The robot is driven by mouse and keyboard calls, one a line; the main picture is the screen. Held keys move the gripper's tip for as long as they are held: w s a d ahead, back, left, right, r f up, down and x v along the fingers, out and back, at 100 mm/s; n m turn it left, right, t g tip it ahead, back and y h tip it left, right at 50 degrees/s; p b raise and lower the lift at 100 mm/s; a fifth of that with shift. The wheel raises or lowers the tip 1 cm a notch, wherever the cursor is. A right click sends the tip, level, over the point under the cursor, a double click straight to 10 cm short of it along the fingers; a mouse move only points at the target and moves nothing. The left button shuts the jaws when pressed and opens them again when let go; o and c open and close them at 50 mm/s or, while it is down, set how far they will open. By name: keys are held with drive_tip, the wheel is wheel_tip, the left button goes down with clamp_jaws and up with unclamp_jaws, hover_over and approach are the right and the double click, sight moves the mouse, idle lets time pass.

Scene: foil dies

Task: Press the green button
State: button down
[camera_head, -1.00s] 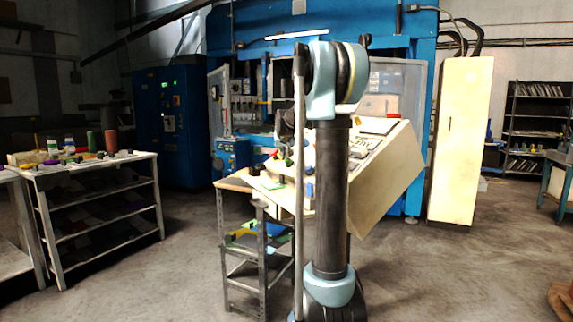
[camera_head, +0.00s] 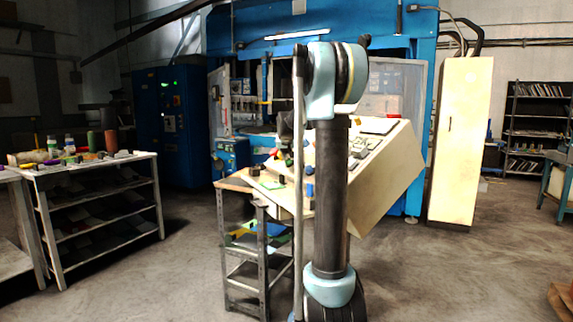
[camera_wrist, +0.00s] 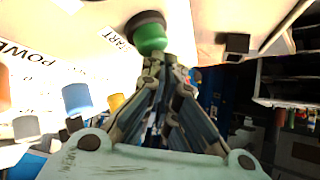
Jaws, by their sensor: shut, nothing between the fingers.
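The green button (camera_wrist: 151,38) sits in a dark round collar on the pale panel (camera_wrist: 90,25) at the top of the wrist view, beside the word START. My gripper (camera_wrist: 168,60) is shut and empty, with its fingertips right at the lower edge of the green button. I cannot tell whether they touch it or are just short of it. In the head view my arm stands in front of the pale console (camera_head: 400,165) and hides part of it; the fingertips cannot be made out there.
In the wrist view a blue button (camera_wrist: 77,99) and an orange button (camera_wrist: 117,102) stand left of my fingers, near a POWER label. A black block (camera_wrist: 236,43) sits to the right. In the head view a metal shelf cart (camera_head: 240,255) stands close to the console.

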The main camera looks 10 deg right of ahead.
drive_tip(key=shift+w+d+f, duration=0.1)
drive_tip(key=shift+d+f, duration=0.15)
drive_tip(key=shift+f, duration=0.05)
idle(0.5)
idle(0.4)
drive_tip(key=shift+s+a+r, duration=0.2)
drive_tip(key=shift+a+r, duration=0.3)
drive_tip(key=shift+r, duration=0.25)
drive_tip(key=shift+a+r, duration=0.1)
drive_tip(key=shift+r, duration=0.05)
drive_tip(key=r, duration=0.1)
drive_tip(key=a+r, duration=0.1)
drive_tip(key=s+a+r, duration=0.1)
drive_tip(key=shift+a+r, duration=0.25)
drive_tip(key=shift+r, duration=0.15)
idle(0.4)
